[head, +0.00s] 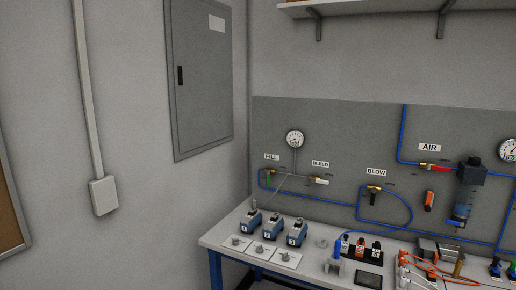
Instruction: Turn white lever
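A white lever (321,181) sits on a small brass valve on the grey back panel, below the BLEED label (320,163). It points to the right and looks roughly horizontal. A green lever (268,179) hangs down at the valve under the FILL label (272,157). A red lever (440,168) lies near the AIR label, and a dark-handled valve (374,188) is under the BLOW label. Neither of my grippers is in the head view.
A workbench (222,237) stands under the panel (330,125). Several blue-and-grey devices (273,225) stand at its left, below the white lever. A gauge (295,138) is above. A grey cabinet (205,90) and a wall box (103,195) are at the left.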

